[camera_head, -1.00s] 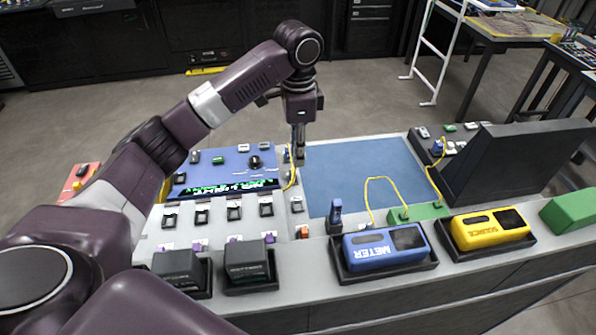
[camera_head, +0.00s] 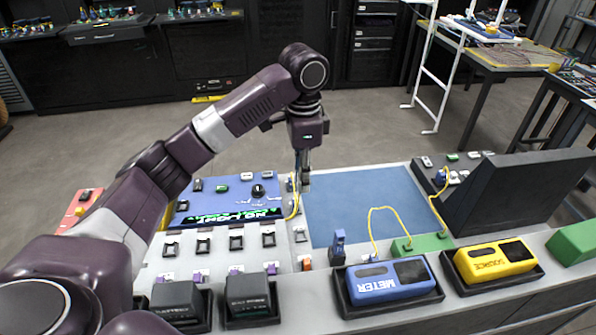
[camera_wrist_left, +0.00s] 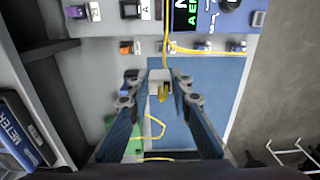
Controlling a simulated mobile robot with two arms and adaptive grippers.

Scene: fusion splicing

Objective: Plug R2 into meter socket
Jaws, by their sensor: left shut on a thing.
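My left gripper (camera_head: 304,180) hangs pointing down at the left edge of the blue mat, beside the blue panel. In the left wrist view its fingers (camera_wrist_left: 160,88) are shut on a small white and yellow cable plug (camera_wrist_left: 163,92). A yellow cable runs from there toward the top of that view. I cannot read a label on the plug. The blue meter (camera_head: 388,282), marked METER, sits in a black tray near the front edge. It also shows at the left of the left wrist view (camera_wrist_left: 22,132). Its socket cannot be made out. My right gripper is not in view.
A green block (camera_head: 422,243) with a yellow cable loop stands behind the meter and the yellow source (camera_head: 495,262). A dark slanted screen (camera_head: 515,200) stands at right.

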